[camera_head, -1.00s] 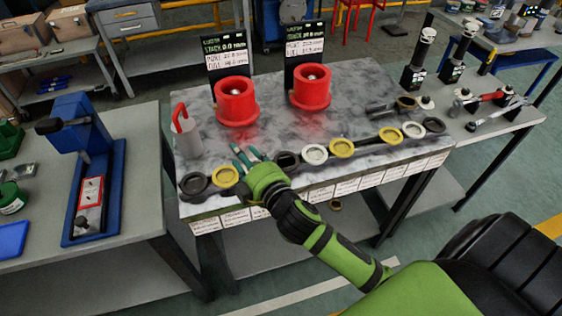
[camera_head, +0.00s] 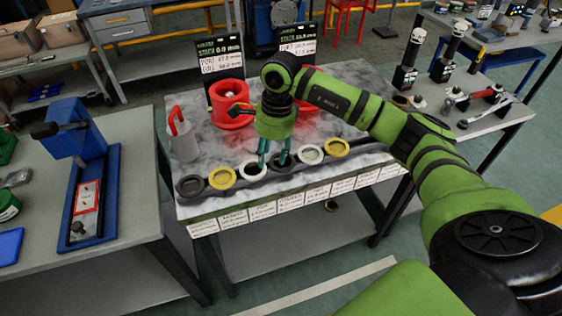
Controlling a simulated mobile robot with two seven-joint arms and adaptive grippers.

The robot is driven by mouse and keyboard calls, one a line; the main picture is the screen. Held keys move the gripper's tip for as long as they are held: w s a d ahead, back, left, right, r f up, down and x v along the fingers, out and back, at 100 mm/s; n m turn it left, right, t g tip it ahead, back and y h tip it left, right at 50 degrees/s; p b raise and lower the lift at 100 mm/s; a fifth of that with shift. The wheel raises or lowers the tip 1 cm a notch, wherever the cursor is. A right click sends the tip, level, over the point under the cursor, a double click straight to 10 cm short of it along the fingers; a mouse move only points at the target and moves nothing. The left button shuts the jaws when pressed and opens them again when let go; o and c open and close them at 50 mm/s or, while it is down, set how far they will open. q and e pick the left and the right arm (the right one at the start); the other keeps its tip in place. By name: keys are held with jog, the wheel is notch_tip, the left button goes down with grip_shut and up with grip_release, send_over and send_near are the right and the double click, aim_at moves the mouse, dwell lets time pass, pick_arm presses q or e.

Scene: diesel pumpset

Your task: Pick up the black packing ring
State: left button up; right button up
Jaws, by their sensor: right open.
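Another dark ring (camera_head: 189,186) lies at the row's left end. My right gripper (camera_head: 274,158) points down with its teal fingers apart and empty. My left gripper is not in view.
Yellow rings (camera_head: 222,178) (camera_head: 336,147) and a white ring (camera_head: 310,154) lie in the same row. A red flanged cylinder (camera_head: 230,110) and a display board stand behind. A grey can with a red handle (camera_head: 182,138) stands left. My right arm hides the bench's right part.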

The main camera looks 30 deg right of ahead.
aim_at(284, 170)
jog(key=d, duration=0.1)
jog(key=d+h, duration=0.1)
jog(key=shift+d+r, duration=0.35)
jog(key=shift+r, duration=0.05)
jog(key=shift+s+d, duration=0.15)
jog(key=shift+d, duration=0.2)
jog(key=f+p, duration=0.1)
jog(key=f, duration=0.1)
jog(key=f+p, duration=0.1)
jog(key=f, duration=0.1)
jog(key=f+p, duration=0.1)
jog(key=f, duration=0.1)
jog(key=shift+s+d+f+p, duration=0.1)
jog(key=shift+s+f+p, duration=0.05)
jog(key=shift+s+p, duration=0.15)
jog(key=shift+w+f, duration=0.15)
jog(key=shift+f, duration=0.15)
grip_shut()
